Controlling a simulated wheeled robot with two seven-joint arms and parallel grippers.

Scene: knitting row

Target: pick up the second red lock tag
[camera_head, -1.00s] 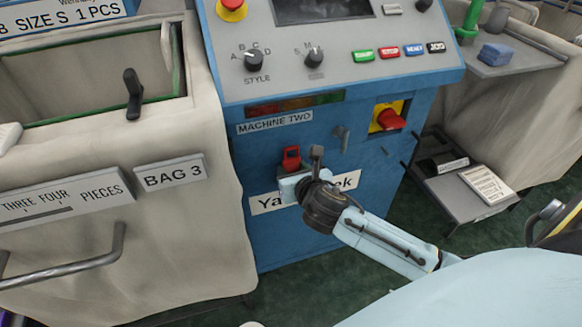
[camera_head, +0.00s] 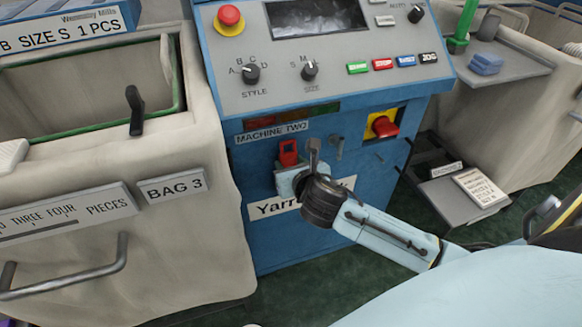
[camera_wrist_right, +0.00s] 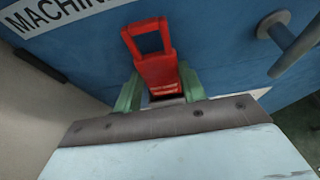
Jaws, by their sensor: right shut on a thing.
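A red lock tag (camera_wrist_right: 156,72) with a loop at its top is between the green fingers of my right gripper (camera_wrist_right: 158,92) in the right wrist view. The fingers are shut on its lower part, one on each side. In the head view the red tag (camera_head: 288,152) shows just above my right gripper (camera_head: 290,172), in front of the blue front of machine two (camera_head: 270,225). I cannot tell whether the tag still touches the panel. My left gripper is not in view.
Grey hooks or handles (camera_head: 337,146) stick out of the panel right of the tag. A red rotary switch on yellow (camera_head: 384,126) is further right. The bag 3 cart (camera_head: 130,235) stands close on the left. A low grey shelf (camera_head: 445,200) is at the right.

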